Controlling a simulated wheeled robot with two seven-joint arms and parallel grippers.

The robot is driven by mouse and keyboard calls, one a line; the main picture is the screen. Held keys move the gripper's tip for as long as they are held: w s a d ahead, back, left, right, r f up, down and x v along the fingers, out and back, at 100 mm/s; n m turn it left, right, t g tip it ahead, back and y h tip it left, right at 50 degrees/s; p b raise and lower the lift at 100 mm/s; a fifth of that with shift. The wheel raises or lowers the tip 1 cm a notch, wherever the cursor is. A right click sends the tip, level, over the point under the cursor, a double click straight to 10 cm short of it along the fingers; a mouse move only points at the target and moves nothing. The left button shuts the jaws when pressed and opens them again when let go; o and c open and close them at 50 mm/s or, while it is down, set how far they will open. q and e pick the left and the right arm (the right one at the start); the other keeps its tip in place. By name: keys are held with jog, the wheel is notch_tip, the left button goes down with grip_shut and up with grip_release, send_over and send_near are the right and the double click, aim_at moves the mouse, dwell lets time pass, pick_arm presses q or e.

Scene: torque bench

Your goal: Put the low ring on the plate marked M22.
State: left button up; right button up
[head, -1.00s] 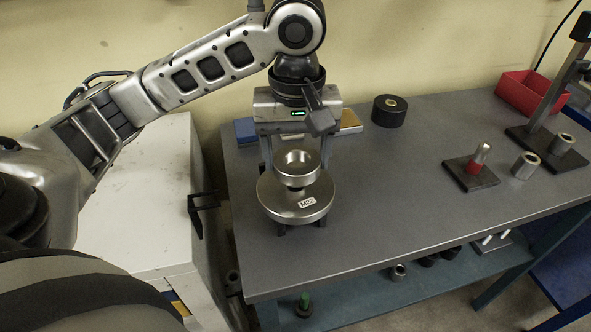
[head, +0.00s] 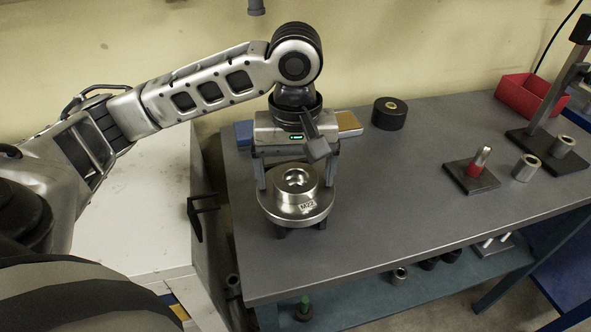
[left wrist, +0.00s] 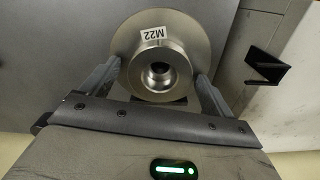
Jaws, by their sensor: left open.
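The plate marked M22 (head: 284,213) is a round steel disc on dark feet at the left end of the bench. The low ring (head: 296,178) is a short steel ring resting on the plate, around its middle; it also shows in the left wrist view (left wrist: 160,60). My left gripper (head: 294,182) is open, with one finger on each side of the ring. In the left wrist view the fingers (left wrist: 160,72) appear spread wider than the ring. Whether a finger still touches the ring I cannot tell. My right gripper is not in view.
A black round part (head: 389,113) stands behind to the right. A red-handled part (head: 474,165) on a dark base, a steel sleeve (head: 525,167), a stand (head: 545,110) and a red bin (head: 530,95) are further right. The bench middle is clear.

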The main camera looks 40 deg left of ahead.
aim_at(296, 177)
pick_arm(q)
notch_tip(296, 177, up, 12)
jog(key=p, duration=0.3)
jog(key=shift+r, duration=0.15)
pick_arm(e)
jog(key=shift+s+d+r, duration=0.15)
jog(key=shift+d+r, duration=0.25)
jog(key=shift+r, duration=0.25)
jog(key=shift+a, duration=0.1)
